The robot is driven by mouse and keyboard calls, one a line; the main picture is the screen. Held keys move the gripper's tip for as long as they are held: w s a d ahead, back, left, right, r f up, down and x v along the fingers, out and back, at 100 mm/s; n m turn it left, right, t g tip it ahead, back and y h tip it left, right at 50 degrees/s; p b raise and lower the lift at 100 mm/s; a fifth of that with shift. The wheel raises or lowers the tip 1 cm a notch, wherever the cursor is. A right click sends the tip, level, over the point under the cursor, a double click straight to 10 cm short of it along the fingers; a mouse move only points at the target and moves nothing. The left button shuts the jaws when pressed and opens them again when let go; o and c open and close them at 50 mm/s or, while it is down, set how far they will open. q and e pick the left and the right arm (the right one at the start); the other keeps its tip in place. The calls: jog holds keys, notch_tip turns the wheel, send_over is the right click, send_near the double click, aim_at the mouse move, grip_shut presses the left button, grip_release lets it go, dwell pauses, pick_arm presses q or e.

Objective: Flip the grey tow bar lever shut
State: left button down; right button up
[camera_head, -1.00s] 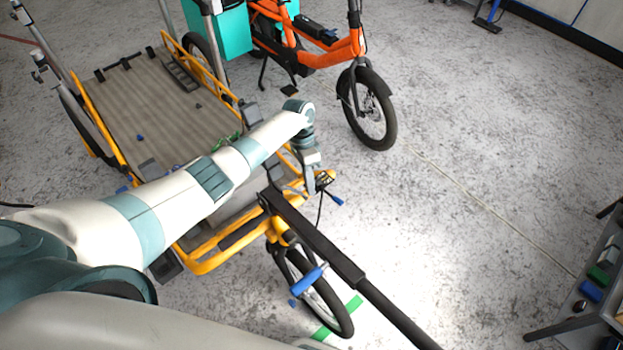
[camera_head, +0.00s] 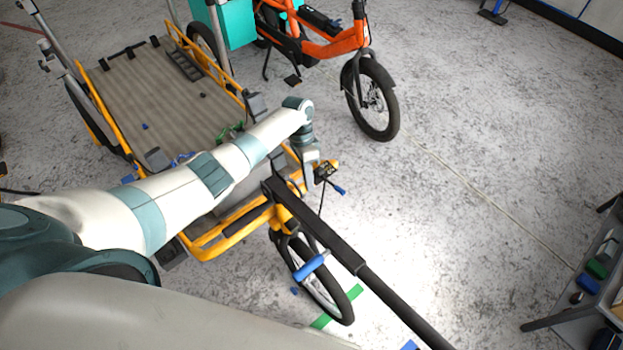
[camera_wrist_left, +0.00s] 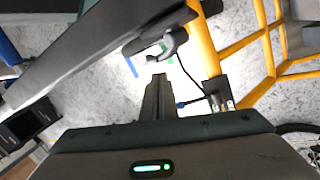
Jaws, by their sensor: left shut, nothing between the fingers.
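The black tow bar (camera_head: 345,252) runs from the front of the yellow cargo bike (camera_head: 222,240) toward the lower right. It crosses the upper left of the left wrist view (camera_wrist_left: 95,55). A small curved grey lever (camera_wrist_left: 174,41) shows at the tow bar's end, beside a yellow tube; it appears to stick out from the bar. My left gripper (camera_wrist_left: 158,80) is shut and empty, its tips just below the lever in that picture; contact cannot be told. In the head view my left gripper (camera_head: 312,172) is over the bike's front, partly hidden by its wrist. My right gripper is not in view.
A black cable hangs beside the yellow frame. An orange bike (camera_head: 340,42) stands behind. A grey table (camera_head: 590,300) with small items is at the right.

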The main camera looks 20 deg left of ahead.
pick_arm(q)
jog(key=shift+a, duration=0.1)
dwell(0.4)
jog(key=b+v, duration=0.4)
jog(key=v, duration=1.3)
jog(key=shift+r, duration=0.15)
